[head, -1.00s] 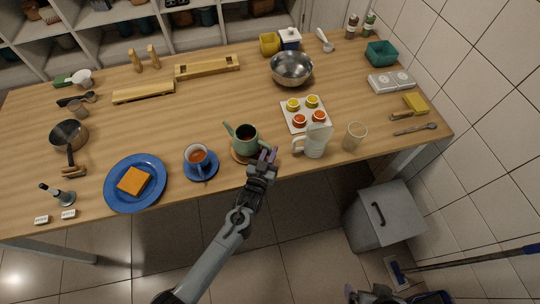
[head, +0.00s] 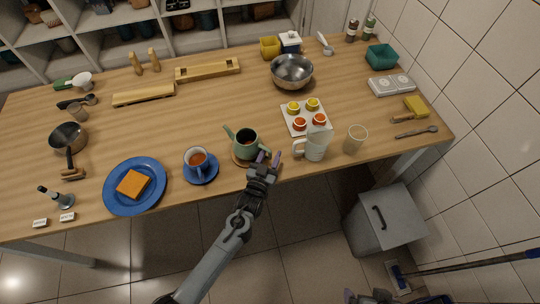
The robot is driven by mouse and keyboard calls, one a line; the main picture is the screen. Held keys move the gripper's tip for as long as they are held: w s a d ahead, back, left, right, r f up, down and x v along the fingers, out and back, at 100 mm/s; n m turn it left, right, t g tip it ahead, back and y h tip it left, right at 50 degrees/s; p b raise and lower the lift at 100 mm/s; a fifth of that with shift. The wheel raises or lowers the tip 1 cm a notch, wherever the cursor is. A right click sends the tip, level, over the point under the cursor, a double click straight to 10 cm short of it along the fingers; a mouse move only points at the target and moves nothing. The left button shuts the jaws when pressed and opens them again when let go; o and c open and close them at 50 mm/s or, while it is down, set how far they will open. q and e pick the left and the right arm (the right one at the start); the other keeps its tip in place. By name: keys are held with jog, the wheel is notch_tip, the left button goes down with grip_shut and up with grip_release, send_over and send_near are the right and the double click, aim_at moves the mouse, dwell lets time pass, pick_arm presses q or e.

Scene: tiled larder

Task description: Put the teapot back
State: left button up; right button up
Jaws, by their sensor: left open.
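The green teapot (head: 245,143) stands upright on a round wooden trivet (head: 238,160) near the front edge of the table. Its lid is off or not visible; dark liquid shows inside. My left gripper (head: 268,159) is open just in front and to the right of the teapot, by its handle side. I cannot tell whether a finger touches the handle. Only a small part of my right arm (head: 375,296) shows at the bottom edge; its fingertips are not clear.
A blue saucer with a cup of tea (head: 198,160) stands left of the teapot. A clear pitcher (head: 316,145) and a glass (head: 354,139) stand to its right. A white tile with several small jars (head: 297,131) lies behind the pitcher. Bare wood lies behind the teapot.

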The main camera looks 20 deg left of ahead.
pick_arm(q)
jog(key=s+a+r+g, duration=0.1)
jog(key=s+g, duration=0.3)
jog(key=s, duration=0.7)
jog(key=s+a+r+m+g+p, duration=0.1)
jog(key=s+g, duration=0.4)
jog(key=s, duration=0.6)
jog(key=s+a+r+m+g, duration=0.1)
jog(key=s+a+r+g, duration=0.2)
jog(key=s, duration=0.7)
jog(key=shift+s+a+r+g+p, duration=0.15)
jog(key=shift+s+r+g+p, duration=0.25)
jog(key=shift+g, duration=0.8)
notch_tip(320, 180, up, 32)
jog(key=p, duration=3.1)
jog(key=shift+f+p, duration=0.15)
jog(key=shift+p, duration=0.15)
